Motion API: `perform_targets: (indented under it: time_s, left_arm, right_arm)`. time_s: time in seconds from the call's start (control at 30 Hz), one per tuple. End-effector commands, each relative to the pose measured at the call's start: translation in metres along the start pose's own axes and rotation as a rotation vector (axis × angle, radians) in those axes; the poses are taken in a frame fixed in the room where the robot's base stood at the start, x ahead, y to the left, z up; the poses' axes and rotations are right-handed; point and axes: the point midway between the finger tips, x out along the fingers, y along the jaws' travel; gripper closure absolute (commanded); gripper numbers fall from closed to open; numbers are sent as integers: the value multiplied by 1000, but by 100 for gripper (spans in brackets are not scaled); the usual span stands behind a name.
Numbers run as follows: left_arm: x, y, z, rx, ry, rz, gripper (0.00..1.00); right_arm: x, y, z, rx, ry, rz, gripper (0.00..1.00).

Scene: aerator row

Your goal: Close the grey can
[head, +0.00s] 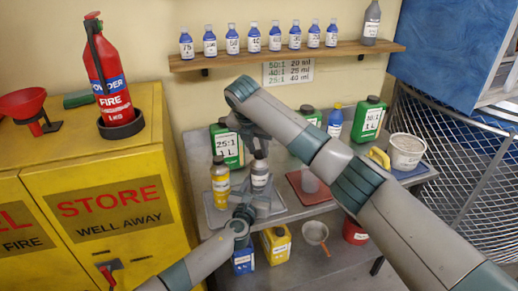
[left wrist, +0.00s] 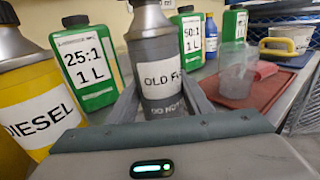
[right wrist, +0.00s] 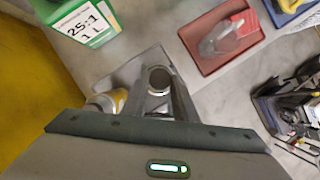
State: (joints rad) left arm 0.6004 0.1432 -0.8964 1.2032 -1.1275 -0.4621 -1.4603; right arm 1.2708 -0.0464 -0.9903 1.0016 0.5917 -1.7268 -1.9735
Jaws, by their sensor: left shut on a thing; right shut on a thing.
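The grey can (head: 259,178) stands upright on a grey tray on the bench. In the left wrist view its label reads "OLD F…" (left wrist: 160,78), cut off by a finger. My left gripper (head: 250,203) is shut on the can's body from the front. My right gripper (head: 258,146) is above the can, pointing down, and shut on a small round grey piece at its top, seemingly the cap (right wrist: 159,79). I cannot tell whether the cap is seated on the neck or just above it.
A yellow diesel bottle (head: 220,185) stands close left of the can. A green 25:1 can (head: 228,147) is behind it. To the right are a red tray (head: 305,196) with a clear beaker (left wrist: 236,75) and a white bucket (head: 406,152).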

Motion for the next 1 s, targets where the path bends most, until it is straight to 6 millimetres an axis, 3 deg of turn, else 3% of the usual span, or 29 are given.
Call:
perform_targets:
  time_s: [0.1,0.3,0.77,0.8,0.83,0.87,1.0]
  left_arm:
    - [-1,-1,-1,1,1,-1,100]
    - [-1,-1,-1,1,1,-2,100]
    - [-1,-1,-2,1,2,-2,100]
    - [-1,-1,-2,1,2,-2,100]
    - [-1,-1,-2,1,2,-2,100]
    - [-1,-1,-2,1,2,-2,100]
    - [-1,-1,-2,1,2,-2,100]
  right_arm:
    - [-2,5,1,198,-1,-82,94]
    - [-1,6,4,419,-3,-173,94]
    - [-1,5,3,504,-8,-210,94]
    - [-1,5,3,504,-8,-210,67]
    - [-1,5,3,504,-8,-210,60]
    - [-1,5,3,503,-7,-210,55]
    - [0,5,2,502,-5,-211,55]
